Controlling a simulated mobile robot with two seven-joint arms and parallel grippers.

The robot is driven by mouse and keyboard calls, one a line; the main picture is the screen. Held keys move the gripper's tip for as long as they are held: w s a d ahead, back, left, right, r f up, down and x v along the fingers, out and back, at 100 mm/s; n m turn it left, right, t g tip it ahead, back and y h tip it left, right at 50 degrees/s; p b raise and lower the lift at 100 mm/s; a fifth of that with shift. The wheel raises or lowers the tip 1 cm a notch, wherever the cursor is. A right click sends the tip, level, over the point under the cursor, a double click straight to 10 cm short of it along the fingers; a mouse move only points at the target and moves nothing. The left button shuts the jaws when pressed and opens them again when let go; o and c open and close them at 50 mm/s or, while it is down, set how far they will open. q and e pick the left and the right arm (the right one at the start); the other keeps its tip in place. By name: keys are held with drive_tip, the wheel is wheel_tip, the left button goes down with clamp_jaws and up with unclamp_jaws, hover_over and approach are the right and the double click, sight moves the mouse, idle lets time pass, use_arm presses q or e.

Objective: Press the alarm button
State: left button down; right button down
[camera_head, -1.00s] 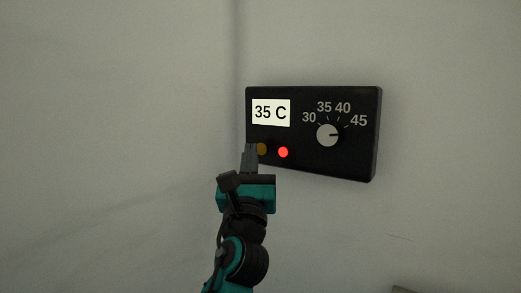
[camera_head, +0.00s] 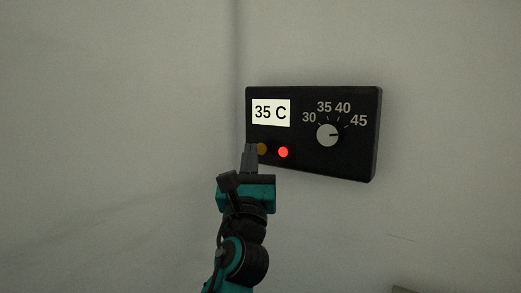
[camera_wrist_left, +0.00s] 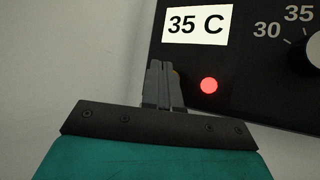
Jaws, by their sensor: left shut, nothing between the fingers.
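A black control panel (camera_head: 312,165) is mounted on the wall. On its lower left are an amber-brown round button (camera_head: 262,149) and a glowing red round light or button (camera_head: 283,152); which one is the alarm button is not labelled. My left gripper (camera_head: 250,146) is shut and empty, its fingertips overlapping the left edge of the amber button. In the left wrist view the closed fingers (camera_wrist_left: 164,68) cover nearly all of the amber button, and the red light (camera_wrist_left: 209,86) shows to their right. I cannot tell whether the fingertips touch the panel.
The panel carries a white display (camera_head: 271,112) reading 35 C and a grey knob (camera_head: 327,135) with a scale from 30 to 45. The pale walls (camera_head: 120,120) around it are bare. A grey edge (camera_head: 412,289) shows at the bottom right.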

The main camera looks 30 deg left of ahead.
use_arm(q)
drive_tip(key=shift+w, duration=0.15)
drive_tip(key=shift+w, duration=0.3)
drive_tip(key=shift+w+d, duration=0.1)
drive_tip(key=shift+w, duration=0.25)
idle(0.5)
drive_tip(key=shift+s, duration=0.1)
drive_tip(key=shift+s+p, duration=0.4)
drive_tip(key=shift+s, duration=0.3)
